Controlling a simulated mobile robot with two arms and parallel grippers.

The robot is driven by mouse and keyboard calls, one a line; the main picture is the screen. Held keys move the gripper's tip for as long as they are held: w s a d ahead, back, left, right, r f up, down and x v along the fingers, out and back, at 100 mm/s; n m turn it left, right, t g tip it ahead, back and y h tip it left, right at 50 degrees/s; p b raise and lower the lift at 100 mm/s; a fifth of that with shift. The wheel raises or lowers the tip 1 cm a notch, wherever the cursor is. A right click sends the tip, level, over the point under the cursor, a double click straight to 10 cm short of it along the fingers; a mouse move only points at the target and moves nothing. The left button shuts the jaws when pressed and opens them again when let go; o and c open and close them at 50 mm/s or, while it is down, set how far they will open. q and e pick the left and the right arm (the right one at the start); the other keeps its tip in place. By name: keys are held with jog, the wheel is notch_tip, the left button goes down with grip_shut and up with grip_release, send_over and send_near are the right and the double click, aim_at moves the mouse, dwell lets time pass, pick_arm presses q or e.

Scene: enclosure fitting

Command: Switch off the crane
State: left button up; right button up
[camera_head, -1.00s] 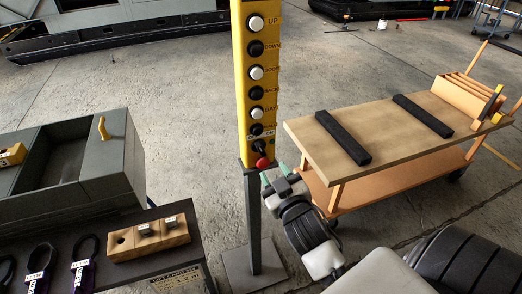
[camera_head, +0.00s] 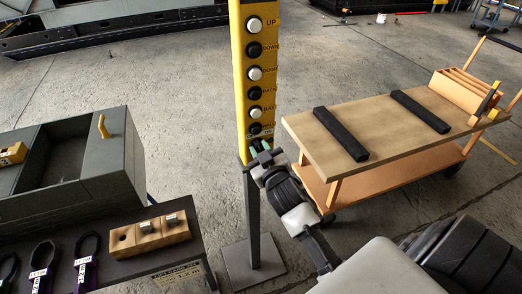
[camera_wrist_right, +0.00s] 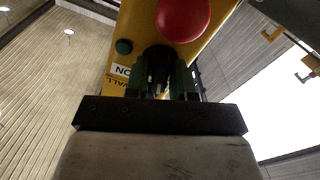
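The crane's control box (camera_head: 242,75) is a yellow upright panel on a post, with white and black push buttons in a column. In the wrist view its underside end shows a red round button (camera_wrist_right: 183,17), a small green round part (camera_wrist_right: 123,46) and a black round knob (camera_wrist_right: 157,54). My right gripper (camera_head: 260,147) is at the box's lower end and covers the red button in the head view. In the wrist view its two green fingers stand apart in front of the knob; whether they touch or grip it cannot be told. My left gripper is not in view.
An orange cart (camera_head: 330,135) with black strips stands close to the right of my right arm. At left are a grey bin (camera_head: 75,200) and a dark table (camera_head: 190,250) with a wooden block (camera_head: 150,237) and looped straps. The post's base plate (camera_head: 235,260) is on the floor.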

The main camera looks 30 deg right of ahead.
grip_shut()
jog(key=shift+r+n+p, duration=0.15)
jog(key=shift+n+p, duration=0.35)
jog(key=shift+n, duration=0.7)
jog(key=shift+o, duration=2)
grip_release()
